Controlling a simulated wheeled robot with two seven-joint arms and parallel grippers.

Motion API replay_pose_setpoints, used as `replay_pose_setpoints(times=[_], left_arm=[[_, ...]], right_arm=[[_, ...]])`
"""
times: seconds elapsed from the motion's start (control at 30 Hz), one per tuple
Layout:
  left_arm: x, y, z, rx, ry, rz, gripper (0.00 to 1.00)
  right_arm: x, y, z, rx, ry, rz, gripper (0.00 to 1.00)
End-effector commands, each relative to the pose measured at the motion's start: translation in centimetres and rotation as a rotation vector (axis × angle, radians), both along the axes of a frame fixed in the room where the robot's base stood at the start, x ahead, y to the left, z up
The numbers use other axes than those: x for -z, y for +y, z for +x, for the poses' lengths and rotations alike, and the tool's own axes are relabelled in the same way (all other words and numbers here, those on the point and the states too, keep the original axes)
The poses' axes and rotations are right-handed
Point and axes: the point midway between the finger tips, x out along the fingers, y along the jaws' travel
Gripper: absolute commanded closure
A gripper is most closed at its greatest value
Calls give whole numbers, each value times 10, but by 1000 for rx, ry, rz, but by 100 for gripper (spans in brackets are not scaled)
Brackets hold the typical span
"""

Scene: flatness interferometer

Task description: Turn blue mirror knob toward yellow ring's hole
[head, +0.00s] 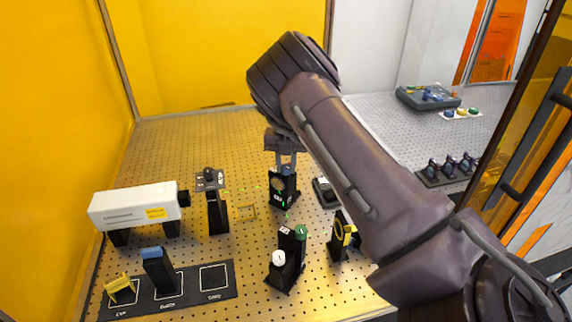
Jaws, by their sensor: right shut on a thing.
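My right gripper (287,162) points down from my arm, which crosses the view from the lower right. It is shut on the blue mirror knob (288,171) on top of a black mirror mount (281,198). The fingers partly cover the knob. The mount stands upright on the pegboard table and has a round, pale face. The yellow ring (341,234) sits on a black holder to the lower right of the mount, partly beside my arm. Its hole is hard to make out. Small green light spots lie left of and below the mirror mount. My left gripper is not in view.
A white laser box (135,208) stands at left, with a black post (217,212) beside it. A mount with white and green knobs (287,262) stands in front. A black tray (190,292) lies front left. A grey case (428,97) is back right.

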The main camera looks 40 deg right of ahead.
Motion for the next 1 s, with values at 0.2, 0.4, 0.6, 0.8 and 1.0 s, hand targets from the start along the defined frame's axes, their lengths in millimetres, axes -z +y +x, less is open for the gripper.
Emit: replay_pose_setpoints(times=[0.2, 0.4, 0.6, 0.8, 1.0], left_arm=[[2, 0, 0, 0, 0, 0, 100], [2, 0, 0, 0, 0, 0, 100], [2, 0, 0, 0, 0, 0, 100], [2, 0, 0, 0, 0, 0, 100], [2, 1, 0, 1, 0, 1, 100]], right_arm=[[0, 0, 1, -133, -1, -3, 98], [-1, 0, 1, -206, -3, -3, 98], [-1, 0, 1, -235, -3, -3, 98], [-1, 0, 1, -238, -3, -2, 98], [-1, 0, 1, -237, -4, -3, 71]])
